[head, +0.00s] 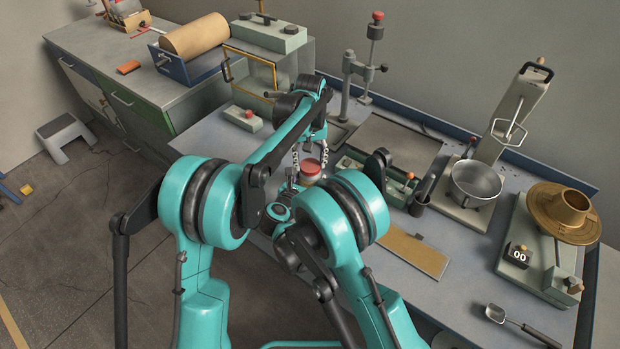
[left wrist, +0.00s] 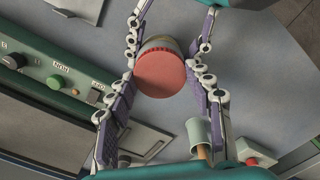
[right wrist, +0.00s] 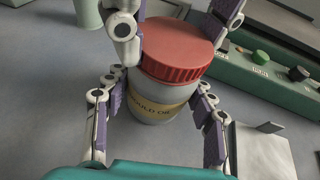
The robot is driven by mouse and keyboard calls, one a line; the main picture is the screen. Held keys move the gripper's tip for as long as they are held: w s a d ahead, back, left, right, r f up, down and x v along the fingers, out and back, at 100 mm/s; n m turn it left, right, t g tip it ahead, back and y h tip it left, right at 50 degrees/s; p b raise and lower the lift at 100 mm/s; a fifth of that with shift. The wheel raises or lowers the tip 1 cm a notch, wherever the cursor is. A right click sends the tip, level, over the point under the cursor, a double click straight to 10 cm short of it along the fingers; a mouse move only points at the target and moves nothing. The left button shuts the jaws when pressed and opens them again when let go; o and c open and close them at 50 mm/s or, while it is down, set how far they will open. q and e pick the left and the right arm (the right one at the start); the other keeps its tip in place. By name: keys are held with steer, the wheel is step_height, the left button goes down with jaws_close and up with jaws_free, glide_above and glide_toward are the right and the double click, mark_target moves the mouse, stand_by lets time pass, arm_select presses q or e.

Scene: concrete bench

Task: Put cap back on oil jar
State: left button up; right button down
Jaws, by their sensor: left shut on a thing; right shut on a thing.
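The oil jar (right wrist: 150,106), grey with a tan label, stands upright on the bench between my right gripper's fingers (right wrist: 158,92). My right gripper is shut on the jar's body. The red ribbed cap (right wrist: 183,48) is over the jar's mouth. It also shows in the head view (head: 311,167) and the left wrist view (left wrist: 162,75). My left gripper (head: 311,148) comes down from above with its fingers on either side of the cap, shut on it. The cap hides the jar's rim, so I cannot tell whether it is seated.
A green control panel (left wrist: 58,95) with knobs lies close beside the jar. A steel pan (head: 475,181) stands farther right. A red-buttoned box (head: 243,118) is at the left.

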arm_select(q)
steer(key=o, duration=1.4)
steer(key=shift+c, duration=0.2)
step_height(320, 180, up, 12)
arm_select(e)
steer(key=shift+c, duration=2.4)
jaws_free()
